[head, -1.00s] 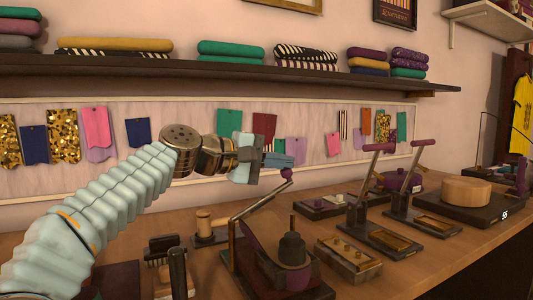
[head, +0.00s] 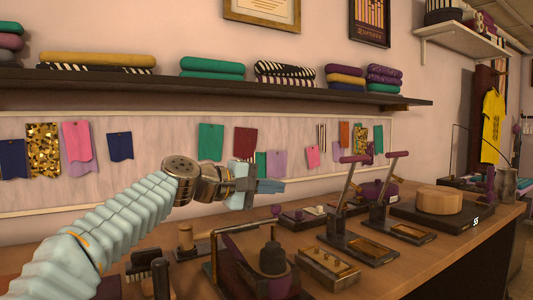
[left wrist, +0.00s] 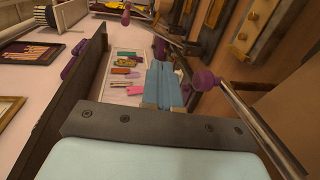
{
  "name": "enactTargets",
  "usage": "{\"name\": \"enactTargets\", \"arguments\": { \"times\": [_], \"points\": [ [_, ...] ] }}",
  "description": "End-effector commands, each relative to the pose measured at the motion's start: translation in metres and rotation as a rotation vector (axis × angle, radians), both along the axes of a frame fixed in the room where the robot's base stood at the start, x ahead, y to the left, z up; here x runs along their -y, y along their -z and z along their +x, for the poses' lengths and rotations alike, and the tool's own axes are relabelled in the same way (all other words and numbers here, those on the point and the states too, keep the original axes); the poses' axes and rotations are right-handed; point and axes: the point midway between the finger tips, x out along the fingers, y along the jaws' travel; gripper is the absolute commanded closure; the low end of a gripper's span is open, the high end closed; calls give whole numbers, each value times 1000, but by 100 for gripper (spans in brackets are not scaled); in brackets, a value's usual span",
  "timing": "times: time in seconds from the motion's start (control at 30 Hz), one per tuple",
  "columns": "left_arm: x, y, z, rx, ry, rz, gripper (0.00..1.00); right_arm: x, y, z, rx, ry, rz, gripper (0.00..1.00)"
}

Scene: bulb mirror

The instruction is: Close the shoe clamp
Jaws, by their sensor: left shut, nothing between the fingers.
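The shoe clamp (head: 236,264) stands on the bench, a dark frame around a purple shoe shape (head: 250,262) with a black knobbed post (head: 271,258). Its thin metal lever slants up and right at a low angle to a purple ball knob (head: 275,210). My left gripper (head: 280,186) is shut and empty, just above the ball in the head view. In the left wrist view the shut fingers (left wrist: 163,85) lie to the left of the ball (left wrist: 205,80), with the rod (left wrist: 255,122) running to the lower right. Contact cannot be told. My right gripper is not in view.
Two presses with raised purple handles (head: 354,159) stand right of the clamp. A brass-topped block (head: 328,268), a brush (head: 140,264) and a round wooden block (head: 433,200) are also on the bench. A shelf (head: 200,88) with folded cloths runs above my arm.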

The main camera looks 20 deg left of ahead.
Motion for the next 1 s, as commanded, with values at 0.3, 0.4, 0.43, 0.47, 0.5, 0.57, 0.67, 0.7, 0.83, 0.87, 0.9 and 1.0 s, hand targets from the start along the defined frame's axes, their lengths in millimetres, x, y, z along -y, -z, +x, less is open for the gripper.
{"name": "enactTargets", "arguments": {
  "times": [0.3,0.4,0.43,0.47,0.5,0.57,0.67,0.7,0.83,0.87,0.9,1.0],
  "points": [
    [-3,-73,-8,6,2,1,100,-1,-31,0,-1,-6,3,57],
    [-5,-92,-10,5,1,1,100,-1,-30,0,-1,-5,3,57],
    [-6,-97,-11,6,1,0,100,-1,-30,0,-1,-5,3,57],
    [-6,-102,-12,4,0,0,100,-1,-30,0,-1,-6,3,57],
    [-7,-106,-13,3,-1,0,100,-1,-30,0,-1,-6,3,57],
    [-8,-112,-13,3,0,0,100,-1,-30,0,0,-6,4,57],
    [-9,-120,-14,1,1,0,100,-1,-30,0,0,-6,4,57],
    [-9,-122,-15,2,0,-1,100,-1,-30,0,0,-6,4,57],
    [-10,-125,-16,0,0,0,100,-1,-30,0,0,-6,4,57],
    [-10,-126,-16,0,0,0,100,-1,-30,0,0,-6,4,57],
    [-10,-126,-16,0,0,0,100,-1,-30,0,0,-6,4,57],
    [-10,-126,-16,0,0,0,100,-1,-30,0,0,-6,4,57]
  ]
}}
